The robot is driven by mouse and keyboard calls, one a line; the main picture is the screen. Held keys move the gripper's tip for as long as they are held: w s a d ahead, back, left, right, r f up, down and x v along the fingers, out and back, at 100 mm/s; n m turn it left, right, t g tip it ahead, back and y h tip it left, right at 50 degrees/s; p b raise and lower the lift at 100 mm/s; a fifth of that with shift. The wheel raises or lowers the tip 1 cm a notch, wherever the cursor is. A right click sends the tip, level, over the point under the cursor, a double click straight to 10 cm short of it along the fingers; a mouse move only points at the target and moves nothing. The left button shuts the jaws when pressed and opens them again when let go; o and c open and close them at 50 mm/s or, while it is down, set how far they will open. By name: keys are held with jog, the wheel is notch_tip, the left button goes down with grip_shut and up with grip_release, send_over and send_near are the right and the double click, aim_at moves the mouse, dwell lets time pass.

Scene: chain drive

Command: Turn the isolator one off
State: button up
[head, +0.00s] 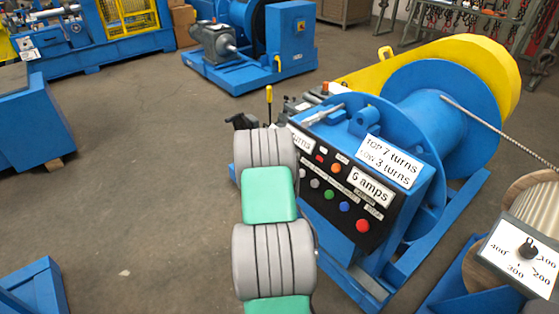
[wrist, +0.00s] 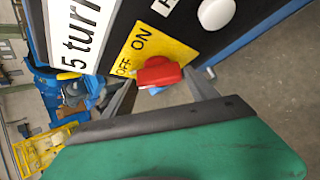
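The isolator is a red knob (wrist: 158,72) on a yellow plate (wrist: 172,46) marked OFF and ON, seen in the wrist view. The panel is tilted in this picture. The knob's grip runs roughly across the picture; I cannot tell which mark it points to. My gripper (wrist: 160,90) is open, with one finger on the left and one on the right below the knob. The knob lies between the fingertips in the picture; I cannot tell if either touches it. In the head view my arm hides the isolator.
A white round knob (wrist: 216,13) sits beside the yellow plate. In the head view, the blue winch machine (head: 430,120) carries a black button panel (head: 330,185) right of my arm. A dial box (head: 521,254) stands at the lower right. The floor (head: 140,150) at left is clear.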

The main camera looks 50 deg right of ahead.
jog(key=shift+o, duration=1.2)
jog(key=shift+r, duration=0.1)
jog(key=v, duration=0.7)
jog(key=shift+s+a, duration=0.15)
jog(key=shift+a, duration=0.15)
jog(key=shift+r, duration=0.15)
